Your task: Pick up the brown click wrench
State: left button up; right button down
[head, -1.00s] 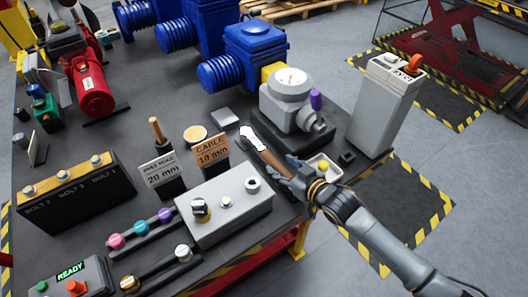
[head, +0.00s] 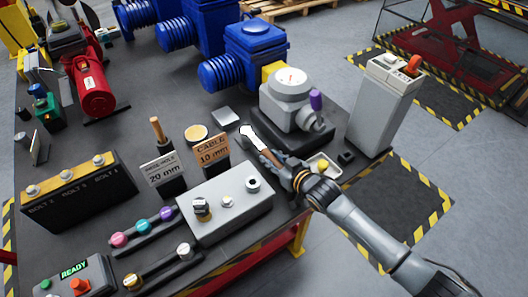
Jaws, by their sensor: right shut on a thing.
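The brown click wrench (head: 262,149) has a brown handle and a pale metal head that points to the upper left. It is between the cable sign and the grey valve on the dark table. My right gripper (head: 283,172) is shut on the handle's near end, and its fingers hide that end. I cannot tell whether the wrench touches the table or is slightly raised. My left gripper is not in view.
The grey valve (head: 287,100) on its dark base stands close behind the wrench. A cable sign (head: 212,150), a grey box (head: 226,205) and a small white tray (head: 322,168) are close by. A tall grey box (head: 385,105) stands to the right.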

jog(key=shift+w+r, duration=0.1)
jog(key=shift+r, duration=0.05)
jog(key=shift+r, duration=0.1)
